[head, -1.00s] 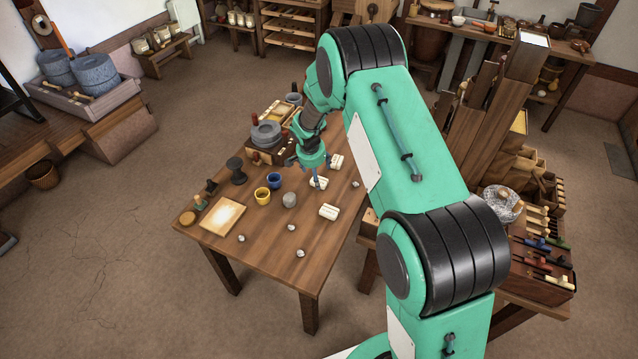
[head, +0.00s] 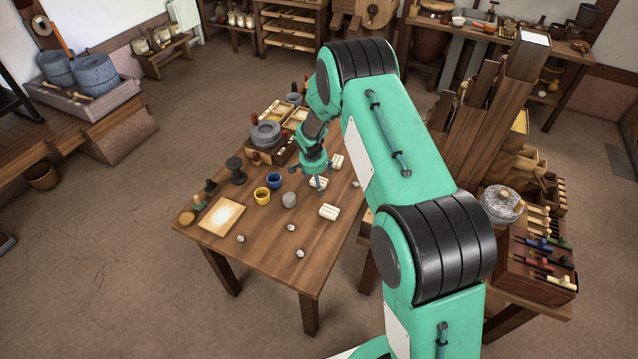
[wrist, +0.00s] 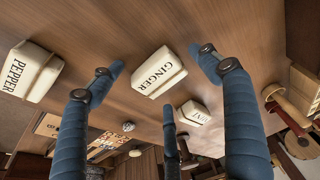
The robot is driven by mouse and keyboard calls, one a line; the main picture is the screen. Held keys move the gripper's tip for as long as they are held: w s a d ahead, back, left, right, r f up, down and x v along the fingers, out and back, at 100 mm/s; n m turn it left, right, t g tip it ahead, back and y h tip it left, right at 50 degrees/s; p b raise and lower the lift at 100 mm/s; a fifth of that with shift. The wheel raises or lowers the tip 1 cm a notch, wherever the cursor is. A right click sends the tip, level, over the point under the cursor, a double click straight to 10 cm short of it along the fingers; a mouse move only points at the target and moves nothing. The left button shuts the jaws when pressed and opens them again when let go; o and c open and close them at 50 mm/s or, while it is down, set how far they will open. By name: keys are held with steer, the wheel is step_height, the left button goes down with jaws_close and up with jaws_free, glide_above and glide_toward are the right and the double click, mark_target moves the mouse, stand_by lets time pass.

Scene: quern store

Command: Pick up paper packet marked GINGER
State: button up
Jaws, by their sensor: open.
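The paper packet marked GINGER (wrist: 158,72) is cream-white with dark letters and lies on the wooden table. In the wrist view it shows between the blue fingers of my open gripper (wrist: 162,66), which hold nothing. In the head view my gripper (head: 318,182) points down at the middle one of three pale packets, partly covering it. The lettering cannot be read there. A packet marked PEPPER (wrist: 29,72) lies to the left in the wrist view. A smaller-looking packet (wrist: 194,113) lies to the right, its word unclear.
The table (head: 270,245) also holds a yellow cup (head: 262,196), a blue cup (head: 273,180), a grey stone (head: 289,200), a dark spool (head: 235,170) and a pale board (head: 222,216). A small quern (head: 266,134) stands behind. The table's near part is mostly clear.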

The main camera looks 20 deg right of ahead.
steer(key=c, duration=1.3)
steer(key=shift+r, duration=0.9)
steer(key=shift+p+v, duration=0.45)
steer(key=shift+v, duration=0.5)
steer(key=s, duration=0.5)
steer(key=s+a+r, duration=0.1)
steer(key=s, duration=0.9)
steer(key=shift+s+a+r, duration=0.2)
steer(key=shift+s, duration=0.05)
steer(key=shift+c, duration=0.2)
